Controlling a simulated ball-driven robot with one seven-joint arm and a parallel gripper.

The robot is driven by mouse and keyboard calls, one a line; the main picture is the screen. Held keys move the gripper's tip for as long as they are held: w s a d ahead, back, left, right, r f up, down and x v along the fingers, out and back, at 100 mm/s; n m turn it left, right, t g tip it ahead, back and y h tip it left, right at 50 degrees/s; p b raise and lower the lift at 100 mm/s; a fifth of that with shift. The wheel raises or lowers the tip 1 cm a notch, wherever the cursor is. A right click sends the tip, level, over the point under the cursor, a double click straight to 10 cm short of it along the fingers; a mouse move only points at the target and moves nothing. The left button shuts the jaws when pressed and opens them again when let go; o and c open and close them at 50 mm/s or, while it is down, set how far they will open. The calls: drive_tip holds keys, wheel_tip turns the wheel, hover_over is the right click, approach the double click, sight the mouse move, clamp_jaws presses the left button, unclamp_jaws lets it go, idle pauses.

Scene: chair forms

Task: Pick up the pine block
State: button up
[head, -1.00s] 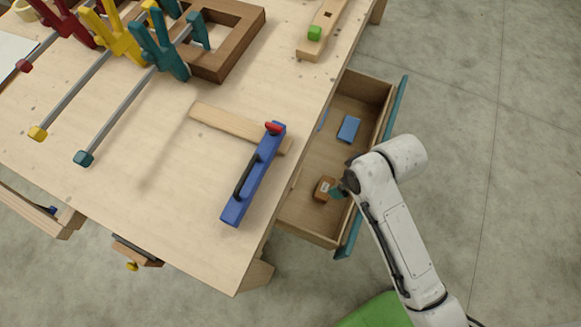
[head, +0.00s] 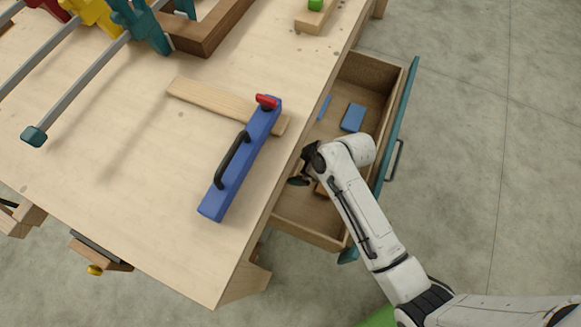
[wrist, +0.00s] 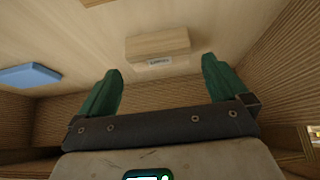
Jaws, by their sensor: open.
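A wooden block with a small pale label (wrist: 158,45), which looks like the pine block, lies in the open drawer. In the wrist view it is beyond the fingertips and between their lines, with clear space around it. In the head view only a brown bit of a block (head: 320,188) shows beside my arm; the rest is hidden. My gripper (wrist: 162,65) is open and empty, with its two green fingers apart. In the head view my gripper (head: 300,177) is over the drawer's near left part, partly hidden by my wrist.
The open drawer (head: 388,125) has ridged wooden side walls and a teal front. A blue box (head: 353,117) lies farther in; a blue thing also shows in the wrist view (wrist: 30,75).

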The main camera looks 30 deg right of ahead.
drive_tip(key=shift+b+x, duration=0.3)
drive_tip(key=shift+x, duration=2.6)
drive_tip(key=shift+c, duration=0.3)
drive_tip(key=c, duration=0.6)
